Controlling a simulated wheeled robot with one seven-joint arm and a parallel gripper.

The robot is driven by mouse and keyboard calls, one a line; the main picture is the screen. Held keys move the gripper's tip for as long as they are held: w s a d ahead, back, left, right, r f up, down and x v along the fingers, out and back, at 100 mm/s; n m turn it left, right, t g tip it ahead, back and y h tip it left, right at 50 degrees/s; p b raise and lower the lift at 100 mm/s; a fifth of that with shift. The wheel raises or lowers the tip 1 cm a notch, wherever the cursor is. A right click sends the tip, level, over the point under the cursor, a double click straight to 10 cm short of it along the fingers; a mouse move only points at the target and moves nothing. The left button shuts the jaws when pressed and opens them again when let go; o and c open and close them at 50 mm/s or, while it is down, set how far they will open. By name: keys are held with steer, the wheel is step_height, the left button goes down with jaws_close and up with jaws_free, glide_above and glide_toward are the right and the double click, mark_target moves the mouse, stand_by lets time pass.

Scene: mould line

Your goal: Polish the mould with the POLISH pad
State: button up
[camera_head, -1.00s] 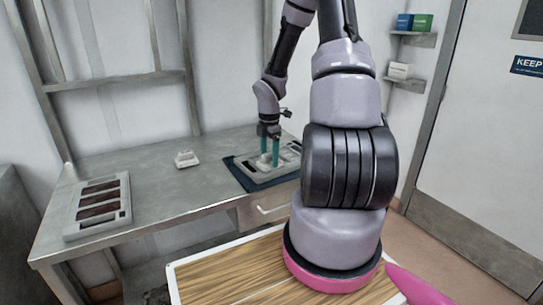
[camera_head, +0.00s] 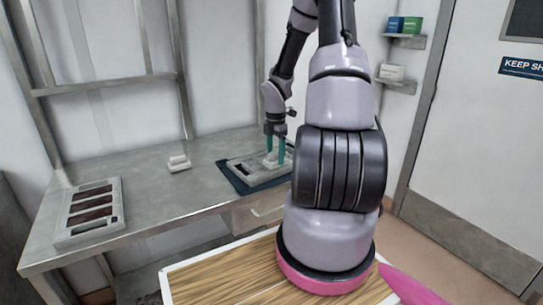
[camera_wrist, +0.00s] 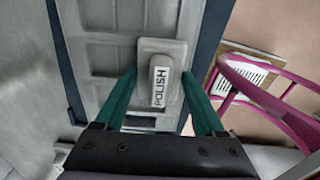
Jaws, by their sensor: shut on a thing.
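My gripper (camera_head: 275,155) is shut on the POLISH pad (camera_wrist: 160,82), a pale grey block with a white label reading "POLISH". The pad also shows between the green fingers in the head view (camera_head: 271,161). The mould (camera_head: 243,168), a grey plate with recesses, lies on a dark blue mat (camera_head: 232,181) on the bench. In the wrist view the pad is over the mould (camera_wrist: 95,48), near its right side. It looks very close to or on the mould's face; I cannot tell whether it touches.
A second pale pad-like block (camera_head: 178,163) sits on the metal bench (camera_head: 150,205) left of the mat. A grey tray with brown-filled cavities (camera_head: 66,236) lies at the bench's left. A magenta frame (camera_wrist: 270,95) shows beyond the mould in the wrist view.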

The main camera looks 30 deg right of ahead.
steer(key=shift+w+d+f, duration=0.1)
steer(key=shift+d, duration=0.8)
steer(key=shift+w+d+f, duration=0.1)
steer(key=shift+d, duration=0.8)
steer(key=shift+w+d+r, duration=0.1)
steer(key=shift+d, duration=0.6)
steer(key=shift+w+d+r, duration=0.1)
steer(key=shift+d, duration=0.55)
step_height(320, 180, up, 8)
